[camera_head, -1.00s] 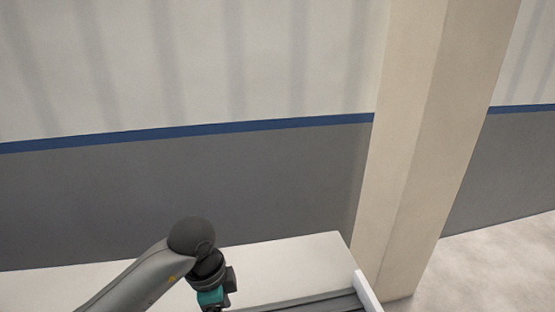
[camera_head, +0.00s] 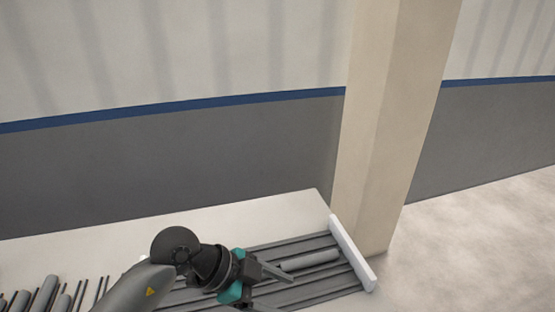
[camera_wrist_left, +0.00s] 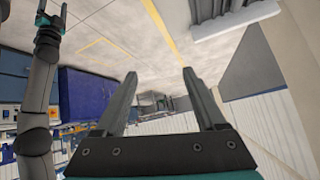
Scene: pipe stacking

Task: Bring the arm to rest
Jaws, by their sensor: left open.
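My left gripper (camera_head: 278,272) is at the lower middle of the head view, over a grooved rack (camera_head: 330,284) with a white end wall. A grey pipe (camera_head: 312,260) lies along the rack, just right of my fingers; the head view does not show the height between them. In the left wrist view my left gripper (camera_wrist_left: 159,76) is open, with nothing between its fingers. My right gripper (camera_wrist_left: 52,18) shows at the top left of that view, with its fingers apart and empty.
More grey pipes (camera_head: 42,294) and thin rods stand at the lower left of the head view. A beige pillar (camera_head: 375,130) rises behind the rack. A pale ledge (camera_head: 280,205) runs along the wall. Blue cabinets (camera_wrist_left: 88,98) show in the wrist view.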

